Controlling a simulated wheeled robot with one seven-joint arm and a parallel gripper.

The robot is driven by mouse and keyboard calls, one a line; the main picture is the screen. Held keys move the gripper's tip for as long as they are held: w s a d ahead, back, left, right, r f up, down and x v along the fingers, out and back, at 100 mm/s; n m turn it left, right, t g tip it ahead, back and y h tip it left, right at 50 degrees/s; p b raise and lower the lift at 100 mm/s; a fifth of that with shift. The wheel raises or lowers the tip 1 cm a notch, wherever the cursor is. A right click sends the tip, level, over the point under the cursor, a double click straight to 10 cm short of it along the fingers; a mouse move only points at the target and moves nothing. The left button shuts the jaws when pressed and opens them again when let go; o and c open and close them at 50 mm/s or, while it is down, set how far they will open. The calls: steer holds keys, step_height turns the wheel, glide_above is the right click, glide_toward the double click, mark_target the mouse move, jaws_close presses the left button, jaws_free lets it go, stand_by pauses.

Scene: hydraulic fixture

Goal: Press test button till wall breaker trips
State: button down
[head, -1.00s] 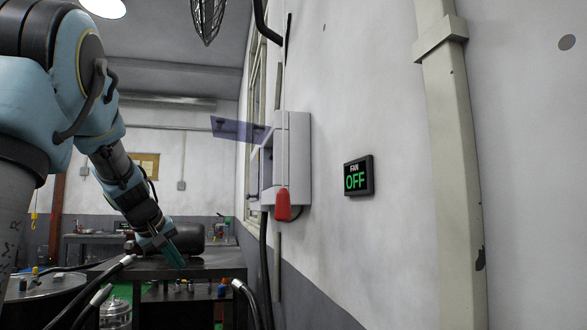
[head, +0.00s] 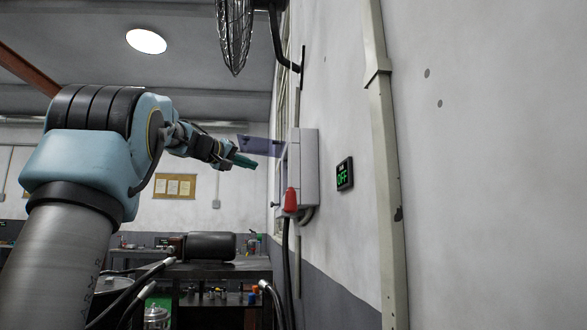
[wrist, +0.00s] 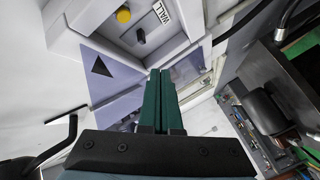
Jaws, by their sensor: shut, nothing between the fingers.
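The grey wall box (head: 310,168) is mounted on the wall, with its translucent purple cover (head: 262,146) swung open toward my arm. In the wrist view the box face shows a round yellow button (wrist: 123,15), a small dark switch (wrist: 140,36) and a label (wrist: 162,10) reading WALL. The cover with a black triangle (wrist: 101,66) also shows there. My gripper (head: 254,163) is shut and empty, its green fingers (wrist: 161,73) side by side. It is in front of the box, apart from it in the head view, and touches no button.
A display (head: 345,174) on the wall reads OFF. A red handle (head: 291,201) is on the box's near side. A bench (head: 215,270) with a dark cylinder stands below, with hoses in front.

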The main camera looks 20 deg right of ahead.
steer(key=shift+d, duration=0.15)
steer(key=s+d+p, duration=0.1)
steer(key=d, duration=0.7)
steer(key=shift+s+d+p, duration=0.2)
steer(key=shift+s+p, duration=0.05)
steer(key=shift+p, duration=0.15)
stand_by(1.8)
steer(key=shift+s+d, duration=0.1)
steer(key=shift+d, duration=0.3)
steer(key=shift+s+d, duration=0.15)
steer(key=shift+d, duration=0.45)
stand_by(0.7)
steer(key=shift+s+d, duration=0.15)
steer(key=shift+d, duration=0.2)
stand_by(0.5)
